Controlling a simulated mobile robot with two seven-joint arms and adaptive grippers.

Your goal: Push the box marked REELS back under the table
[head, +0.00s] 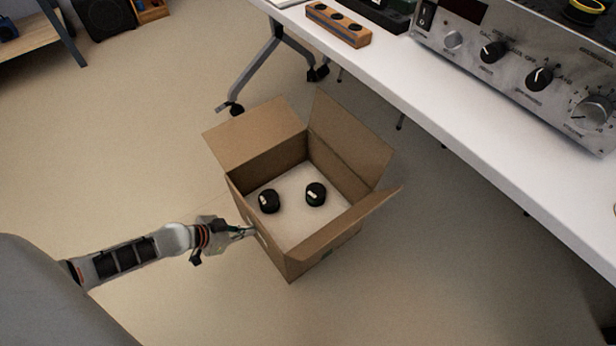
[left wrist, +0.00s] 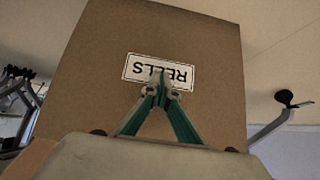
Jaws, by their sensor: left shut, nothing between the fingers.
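The box marked REELS (head: 310,245) is an open brown cardboard box on the floor in front of the table (head: 440,115). Its flaps stand open, and two black round items (head: 316,194) lie on its pale inside. In the left wrist view its side (left wrist: 215,55) fills the middle, with the REELS label (left wrist: 140,68) upside down. My left gripper (head: 252,232) is shut and empty, at the box's left side. In the left wrist view its fingertips (left wrist: 160,88) overlap the label's lower edge; I cannot tell if they touch. My right gripper is not in view.
A table leg with casters (head: 236,108) stands just behind the box. On the table are a wooden block with dark knobs (head: 338,25) and a grey instrument (head: 520,65). The floor to the left (head: 110,150) is clear.

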